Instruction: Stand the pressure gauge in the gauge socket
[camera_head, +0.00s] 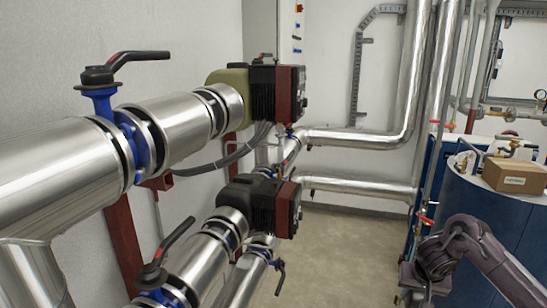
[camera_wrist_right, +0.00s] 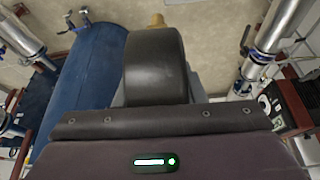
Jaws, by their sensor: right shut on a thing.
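My right gripper (camera_head: 413,278) is low at the right of the head view, at the end of my dark arm. In the right wrist view it is shut on the pressure gauge (camera_wrist_right: 153,68), a black round case seen edge-on. The gauge's brass stem (camera_wrist_right: 157,20) points away from the gripper, toward the top of the picture. The gauge's dial face is not visible, and I cannot make the gauge out in the head view. I cannot identify the gauge socket in either view. My left gripper is not in view.
A blue tank (camera_head: 495,215) stands at the right with a cardboard box (camera_head: 515,177) on top. Another gauge (camera_head: 541,95) sits on piping at the right edge. Large silver pipes (camera_head: 75,175) with blue valves fill the left. Bare floor (camera_head: 335,250) lies between.

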